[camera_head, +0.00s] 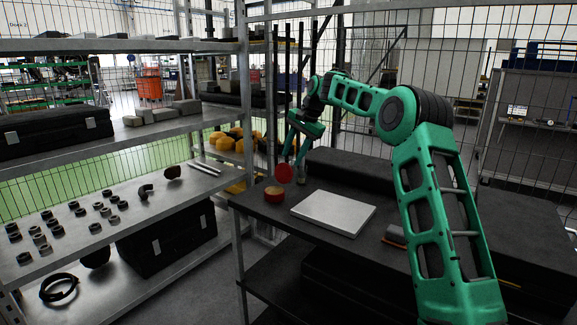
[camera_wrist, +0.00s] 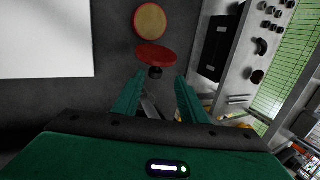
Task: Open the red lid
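The red lid (camera_head: 284,173) stands raised and steeply tilted at the edge of a low round red container (camera_head: 274,194) on the dark table. In the wrist view the lid (camera_wrist: 155,54) shows as a narrow red oval with a dark knob (camera_wrist: 155,72) on the side toward me. The container (camera_wrist: 150,20) is uncovered there, with a tan inside and a red rim. My gripper (camera_head: 295,157) is just above and behind the lid. In the wrist view its fingers (camera_wrist: 161,76) are apart, with the knob seen in the gap near the tips. Contact cannot be told.
A white flat panel (camera_head: 334,212) lies on the table right of the container. A grey and reddish-brown object (camera_head: 396,235) lies farther right. A metal shelf (camera_head: 130,205) with several small parts stands at the left. Wire mesh fencing rises behind the table.

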